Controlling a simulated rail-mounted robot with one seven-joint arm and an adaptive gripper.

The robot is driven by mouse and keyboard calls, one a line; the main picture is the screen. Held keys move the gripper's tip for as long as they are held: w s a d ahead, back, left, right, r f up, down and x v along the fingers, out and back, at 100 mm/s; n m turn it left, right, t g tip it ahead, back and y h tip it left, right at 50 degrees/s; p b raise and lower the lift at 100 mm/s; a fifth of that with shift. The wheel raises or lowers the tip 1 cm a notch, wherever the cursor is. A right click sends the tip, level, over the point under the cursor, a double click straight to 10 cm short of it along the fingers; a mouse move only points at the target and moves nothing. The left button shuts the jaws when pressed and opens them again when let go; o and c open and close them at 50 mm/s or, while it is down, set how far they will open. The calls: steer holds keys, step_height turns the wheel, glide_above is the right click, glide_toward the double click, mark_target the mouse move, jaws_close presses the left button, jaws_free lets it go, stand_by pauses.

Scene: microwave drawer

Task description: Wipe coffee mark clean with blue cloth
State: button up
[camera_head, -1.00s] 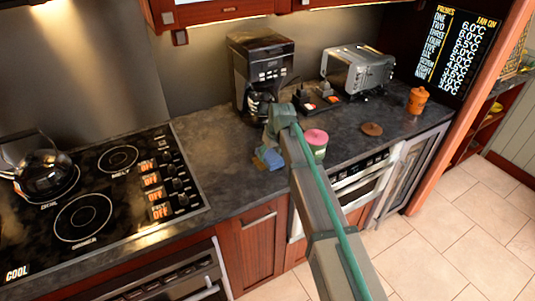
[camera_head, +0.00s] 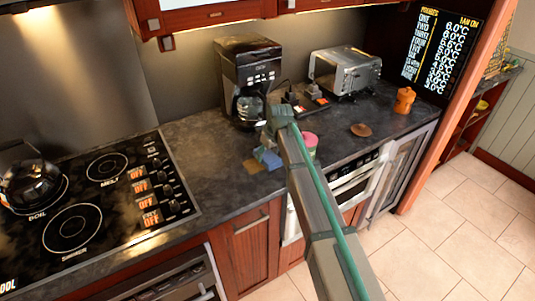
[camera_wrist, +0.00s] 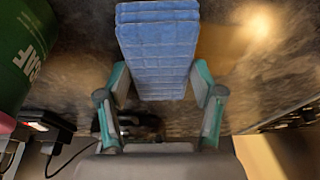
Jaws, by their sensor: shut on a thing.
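The blue cloth (camera_head: 269,158) is a folded, quilted-looking block held between the fingers of my gripper (camera_wrist: 158,84). It also fills the upper middle of the wrist view (camera_wrist: 158,45). My gripper is shut on it, low over the counter in front of the coffee maker. The coffee mark (camera_head: 252,166) is a brown patch on the dark counter, just left of the cloth in the head view. In the wrist view the brown mark (camera_wrist: 222,45) shows right of the cloth. The cloth may hide part of it; whether it touches the counter is unclear.
A green can with a pink lid (camera_head: 309,142) stands close right of my gripper. The coffee maker (camera_head: 248,80) and a power strip (camera_head: 305,103) are behind. A toaster oven (camera_head: 345,72), brown disc (camera_head: 361,130) and orange jar (camera_head: 404,99) are farther right. The stove (camera_head: 85,205) is left.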

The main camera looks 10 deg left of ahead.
steer(key=shift+s+a, duration=3.65)
steer(key=shift+a, duration=0.05)
steer(key=shift+w+d, duration=3.75)
steer(key=shift+s+a, duration=3.15)
